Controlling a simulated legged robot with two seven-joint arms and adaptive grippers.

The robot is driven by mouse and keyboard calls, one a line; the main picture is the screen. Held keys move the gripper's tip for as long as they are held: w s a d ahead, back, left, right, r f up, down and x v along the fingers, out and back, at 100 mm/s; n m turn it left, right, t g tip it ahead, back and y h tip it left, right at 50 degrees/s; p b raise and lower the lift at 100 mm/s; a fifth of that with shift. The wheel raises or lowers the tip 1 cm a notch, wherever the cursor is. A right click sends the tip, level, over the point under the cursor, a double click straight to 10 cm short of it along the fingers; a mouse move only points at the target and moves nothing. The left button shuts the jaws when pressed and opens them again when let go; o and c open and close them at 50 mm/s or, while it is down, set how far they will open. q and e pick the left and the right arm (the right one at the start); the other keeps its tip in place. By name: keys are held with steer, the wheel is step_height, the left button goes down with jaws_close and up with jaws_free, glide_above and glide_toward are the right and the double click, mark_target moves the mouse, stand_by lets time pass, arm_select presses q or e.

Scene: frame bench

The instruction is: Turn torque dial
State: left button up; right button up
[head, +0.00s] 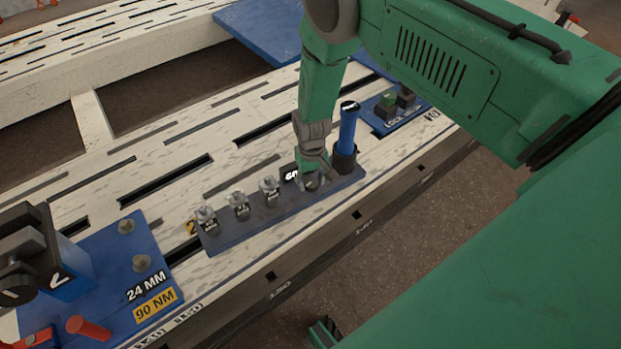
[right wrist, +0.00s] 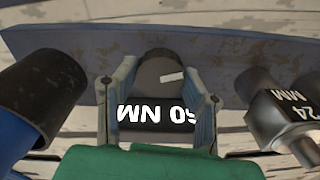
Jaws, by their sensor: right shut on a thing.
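The torque dial (right wrist: 160,75) is a dark round knob with a pale mark, standing on a blue-grey rail (head: 240,232) on the bench. My right gripper (head: 312,172) comes down on the dial from above. In the right wrist view its two fingers (right wrist: 160,95) stand on either side of the dial and are shut on it. In the head view the fingers hide most of the dial. My left gripper is not in view.
A blue-handled tool (head: 347,130) stands upright in a black holder close right of the gripper. Several silver sockets (head: 239,205) stand left on the rail. A blue plate (head: 110,262) marked 24 MM and 90 NM lies left. A blue panel with a green button (head: 389,98) is beyond.

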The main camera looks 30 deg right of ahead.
mark_target(311, 181)
steer(key=m, duration=0.6)
steer(key=shift+m+p, duration=0.3)
steer(key=shift+p, duration=0.05)
steer(key=m, duration=0.5)
steer(key=shift+s+m, duration=0.1)
steer(key=shift+m, duration=0.3)
steer(key=o, duration=1.1)
steer(key=shift+o, duration=0.2)
steer(key=shift+r, duration=0.35)
step_height(311, 181, up, 11)
